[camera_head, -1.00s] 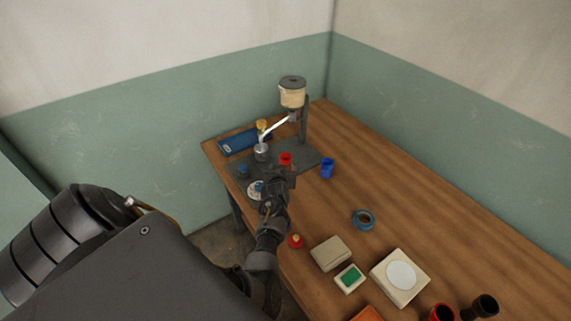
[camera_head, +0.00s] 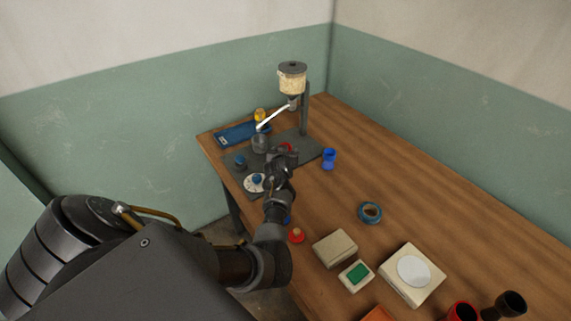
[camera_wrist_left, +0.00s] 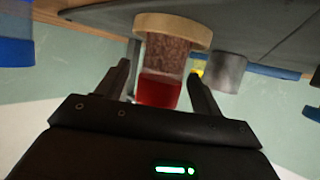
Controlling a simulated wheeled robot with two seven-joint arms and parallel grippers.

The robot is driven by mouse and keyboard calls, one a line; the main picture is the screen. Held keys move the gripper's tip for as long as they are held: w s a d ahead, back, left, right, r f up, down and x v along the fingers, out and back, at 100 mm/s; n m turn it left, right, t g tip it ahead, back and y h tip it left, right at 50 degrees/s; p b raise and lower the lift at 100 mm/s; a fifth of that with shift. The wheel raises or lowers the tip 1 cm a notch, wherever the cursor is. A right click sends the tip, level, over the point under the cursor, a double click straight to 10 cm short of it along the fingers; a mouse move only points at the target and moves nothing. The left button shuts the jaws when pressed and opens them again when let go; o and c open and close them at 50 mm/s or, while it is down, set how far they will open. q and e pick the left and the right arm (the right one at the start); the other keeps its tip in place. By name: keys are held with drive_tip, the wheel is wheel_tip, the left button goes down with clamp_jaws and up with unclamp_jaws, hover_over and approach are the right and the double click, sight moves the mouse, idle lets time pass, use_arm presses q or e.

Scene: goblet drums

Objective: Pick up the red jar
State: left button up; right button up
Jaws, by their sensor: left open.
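The red jar (camera_head: 286,147) stands on the dark grey base plate (camera_head: 235,170) of the stand, mostly hidden behind my left gripper (camera_head: 283,158) in the head view. In the left wrist view, which is upside down, the jar (camera_wrist_left: 160,90) shows a clear red part, a brown grainy part and a pale wooden disc at the plate end. My left gripper (camera_wrist_left: 162,88) is open, with one finger on each side of the jar's red part. Gaps show between fingers and jar. My right gripper is in neither view.
The stand with its hopper (camera_head: 292,77) rises just behind the jar. A grey metal cup (camera_head: 260,143) is left of it and a blue cup (camera_head: 329,157) right. Boxes, tape (camera_head: 370,212) and a white-topped block (camera_head: 412,272) lie nearer.

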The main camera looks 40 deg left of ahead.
use_arm(q)
drive_tip(key=shift+w+a, duration=0.15)
drive_tip(key=shift+w, duration=0.05)
drive_tip(key=c, duration=1.2)
drive_tip(key=shift+r, duration=0.5)
drive_tip(key=s+d+r+b, duration=0.1)
drive_tip(key=s+r, duration=1)
drive_tip(key=s, duration=0.2)
drive_tip(key=shift+s+d+r, duration=0.3)
drive_tip(key=shift+s+r, duration=0.1)
